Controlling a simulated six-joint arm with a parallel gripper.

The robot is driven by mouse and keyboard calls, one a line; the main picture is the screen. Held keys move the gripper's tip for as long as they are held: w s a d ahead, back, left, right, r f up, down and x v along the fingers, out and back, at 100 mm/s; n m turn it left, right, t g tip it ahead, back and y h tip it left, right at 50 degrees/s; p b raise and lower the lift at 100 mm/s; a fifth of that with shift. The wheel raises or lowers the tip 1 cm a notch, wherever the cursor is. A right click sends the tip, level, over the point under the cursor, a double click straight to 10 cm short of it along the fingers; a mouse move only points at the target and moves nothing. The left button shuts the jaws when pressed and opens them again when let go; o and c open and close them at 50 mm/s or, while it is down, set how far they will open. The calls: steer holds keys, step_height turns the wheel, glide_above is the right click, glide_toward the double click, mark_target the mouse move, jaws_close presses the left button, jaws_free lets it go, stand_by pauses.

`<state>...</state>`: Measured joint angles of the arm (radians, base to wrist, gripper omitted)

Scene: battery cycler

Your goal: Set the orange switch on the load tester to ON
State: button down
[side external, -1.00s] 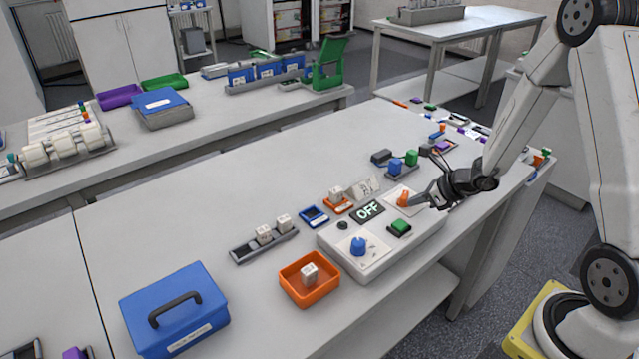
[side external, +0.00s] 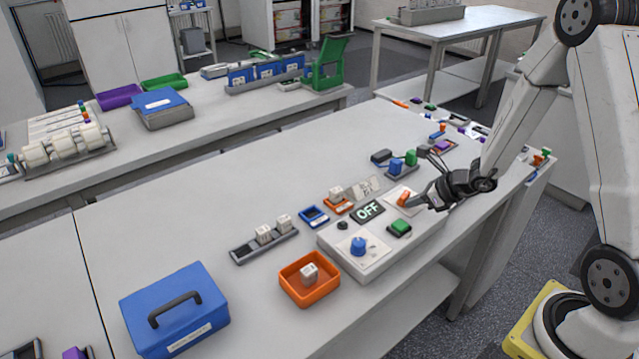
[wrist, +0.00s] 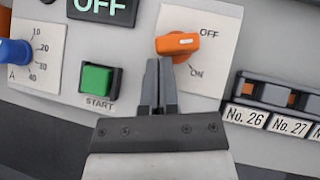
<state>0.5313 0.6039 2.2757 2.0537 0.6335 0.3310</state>
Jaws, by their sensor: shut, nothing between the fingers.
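The load tester (side external: 375,262) is a pale box on the bench; its display (side external: 367,210) reads OFF. The orange switch (wrist: 178,44) sits on a white plate with OFF printed at its upper right and ON at its lower right. Its bar lies nearly level, with a white mark toward the right, near OFF. It also shows in the side view (side external: 404,197). My gripper (wrist: 159,62) is shut and empty. Its fingertips are just below the left part of the switch; I cannot tell whether they touch it.
A green START button (wrist: 97,79) and a blue dial (wrist: 14,52) are left of my gripper in the wrist view. A grey holder (wrist: 285,95) with labels No. 26 and No. 27 is to the right. An orange bin (side external: 310,290) stands in front of the tester.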

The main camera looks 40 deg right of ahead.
steer(key=shift+w+a, duration=0.2)
steer(key=shift+a, duration=0.3)
stand_by(0.7)
steer(key=shift+w+a, duration=0.1)
steer(key=shift+a, duration=0.1)
steer(key=shift+w+a, duration=0.35)
steer(key=shift+w, duration=0.1)
steer(key=shift+d, duration=0.15)
stand_by(1.4)
